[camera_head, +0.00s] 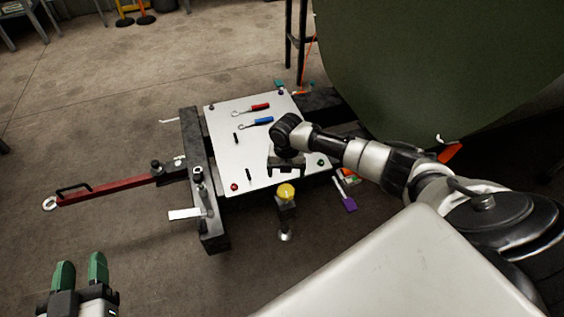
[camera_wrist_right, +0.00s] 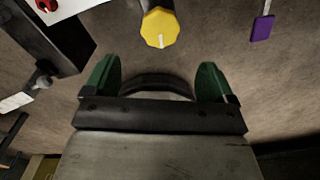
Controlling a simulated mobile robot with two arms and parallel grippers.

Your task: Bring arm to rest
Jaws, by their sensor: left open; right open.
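My right arm reaches in from the right in the head view. My right gripper (camera_head: 287,168) hangs over the near right part of a white panel (camera_head: 225,130). In the right wrist view its green fingers (camera_wrist_right: 156,80) are spread apart with nothing between them. A yellow knob (camera_head: 286,191) stands just in front of the panel. It also shows beyond the fingers in the right wrist view (camera_wrist_right: 160,27). My left gripper (camera_head: 81,270) is at the lower left of the head view, open and empty, away from the panel.
A red-handled tool (camera_head: 258,107) and a blue-handled tool (camera_head: 262,121) lie on the panel. A dark frame (camera_head: 190,135) borders it, with a red bar (camera_head: 110,187) extending left. A purple tag (camera_head: 350,205) is at right. A large green curved surface (camera_head: 430,70) stands behind.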

